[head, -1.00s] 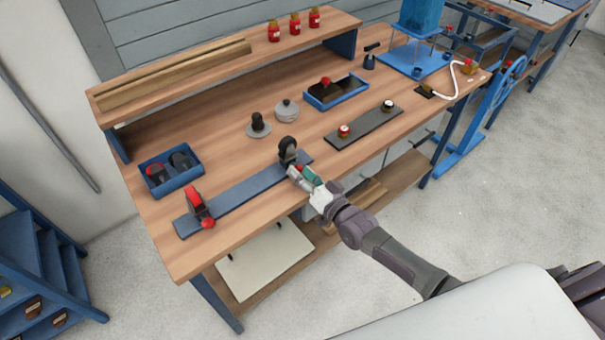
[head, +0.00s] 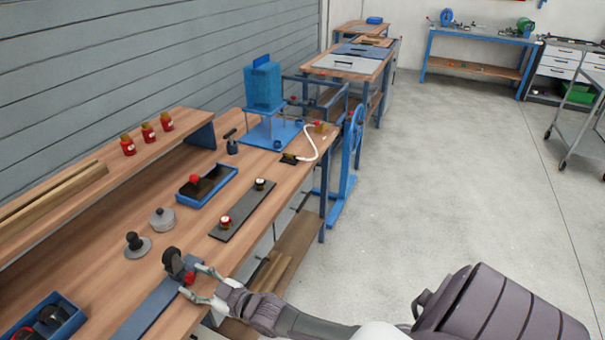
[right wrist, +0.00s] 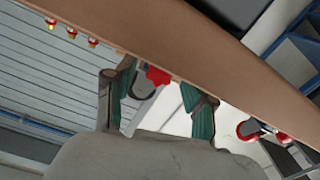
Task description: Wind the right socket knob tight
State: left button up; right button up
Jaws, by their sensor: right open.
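The right socket is a black upright ring (head: 173,261) at the far end of the blue-grey rail (head: 143,318). Its red knob (head: 189,278) faces my right arm. My right gripper (head: 197,280) is open, with its two green-padded fingers spread on either side of the knob. In the right wrist view the red knob (right wrist: 157,77) shows between the fingers, with a gap visible on each side. I cannot tell whether either finger touches it. The other socket (right wrist: 247,130), with red on it, shows at the right of the wrist view. My left gripper is out of view.
A blue bin (head: 42,322) with dark parts stands at the lower left. A dark plate (head: 243,213) with two small knobs lies to the right of the socket.

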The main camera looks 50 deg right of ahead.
jog(key=b+v, duration=0.1)
jog(key=v, duration=1.3)
jog(key=s+d+f+m+g+h+p, duration=0.1)
jog(key=s+f+g, duration=0.3)
jog(key=f, duration=0.9)
jog(key=s+d+f+m+g+h+p, duration=0.2)
jog(key=s+d+f+g+h, duration=0.1)
jog(key=s+f, duration=0.7)
jog(key=shift+d+f+g+h, duration=0.35)
jog(key=shift+f+g+h, duration=0.4)
jog(key=shift+f, duration=1.6)
jog(key=s+a+f+g, duration=0.1)
jog(key=s+f+g, duration=0.1)
jog(key=s+f, duration=0.2)
jog(key=s+a+f+g, duration=0.1)
jog(key=s+f+g, duration=0.2)
jog(key=s, duration=0.8)
jog(key=s+a+f+m+g, duration=0.1)
jog(key=s+f+g, duration=0.1)
jog(key=s+f, duration=0.2)
jog(key=s, duration=0.3)
jog(key=shift+s+a+f+h, duration=0.25)
jog(key=shift+a+f+h, duration=0.05)
jog(key=shift+f+h, duration=0.1)
jog(key=shift+g, duration=0.25)
